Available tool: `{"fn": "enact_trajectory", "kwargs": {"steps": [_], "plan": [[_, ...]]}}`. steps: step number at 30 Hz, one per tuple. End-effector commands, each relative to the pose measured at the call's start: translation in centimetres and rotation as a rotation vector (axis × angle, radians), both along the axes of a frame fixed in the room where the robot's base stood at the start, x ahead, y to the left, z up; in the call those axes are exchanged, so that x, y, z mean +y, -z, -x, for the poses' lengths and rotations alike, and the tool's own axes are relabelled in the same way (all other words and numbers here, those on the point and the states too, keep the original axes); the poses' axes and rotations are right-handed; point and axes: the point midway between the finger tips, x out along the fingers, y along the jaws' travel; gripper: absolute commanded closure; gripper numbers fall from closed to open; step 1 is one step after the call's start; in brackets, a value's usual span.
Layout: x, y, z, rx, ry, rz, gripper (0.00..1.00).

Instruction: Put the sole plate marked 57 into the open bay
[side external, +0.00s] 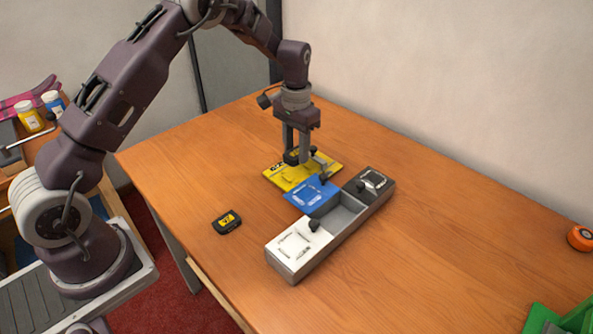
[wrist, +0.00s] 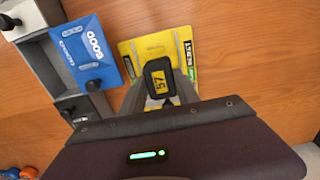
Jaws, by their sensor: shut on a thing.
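My gripper (side external: 297,157) is shut on a small black plate with a yellow label reading 57 (wrist: 160,82). It holds the plate over a yellow card (side external: 290,178), which also shows behind the plate in the wrist view (wrist: 134,60); the gap between them is hard to judge. A long grey tray (side external: 290,272) stands to the right of the gripper in the side view. Its open middle bay (side external: 342,214) looks empty and also shows in the wrist view (wrist: 46,65). A blue cover with a dark knob (side external: 308,196) lies against the bay's far-left side.
A white cover with a dark knob (side external: 297,243) closes the tray's near end. A dark cover (side external: 371,181) is at its far end. Another black plate with a yellow label (side external: 227,222) lies on the table. An orange roll (side external: 580,238) sits at the right edge.

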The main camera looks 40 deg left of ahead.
Motion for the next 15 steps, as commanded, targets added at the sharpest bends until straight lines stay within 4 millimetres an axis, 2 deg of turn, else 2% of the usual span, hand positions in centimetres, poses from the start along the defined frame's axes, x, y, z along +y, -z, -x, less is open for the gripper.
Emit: {"fn": "enact_trajectory", "kwargs": {"steps": [8,11,15], "plan": [[0.0,-0.3,0.0,-0.001,0.000,0.000,0.91],[0.0,-1.8,-0.1,-0.006,0.000,0.000,0.91],[0.0,-5.1,-0.1,-0.006,0.002,-0.001,0.91]]}}
